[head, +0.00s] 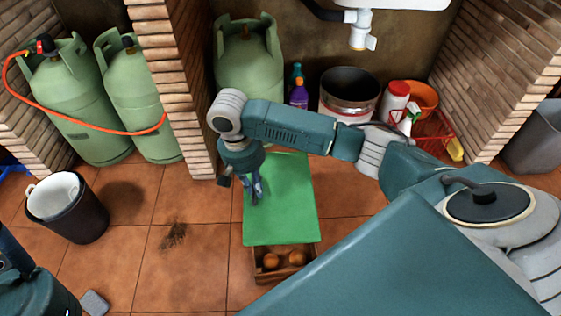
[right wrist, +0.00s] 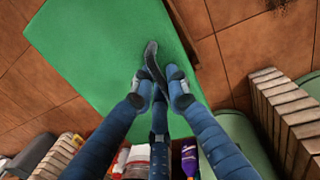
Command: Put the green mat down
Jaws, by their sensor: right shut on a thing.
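The green mat (head: 285,205) is a flat rectangle, seen in the head view over a wooden crate (head: 310,262) on the floor. The crate's near end shows with round orange-brown items in it; the mat hides the rest. My right gripper (head: 254,190) is shut on the mat's left edge. In the right wrist view, the fingertips of my right gripper (right wrist: 156,80) pinch the edge of the mat (right wrist: 105,50). I cannot tell whether the mat touches the crate. My left gripper does not show.
A brick pillar (head: 170,80) and green gas cylinders (head: 75,100) stand at the left and back. A black bucket (head: 70,208) stands on the left floor. A large pot (head: 348,95) and a red basket (head: 435,130) are at the back.

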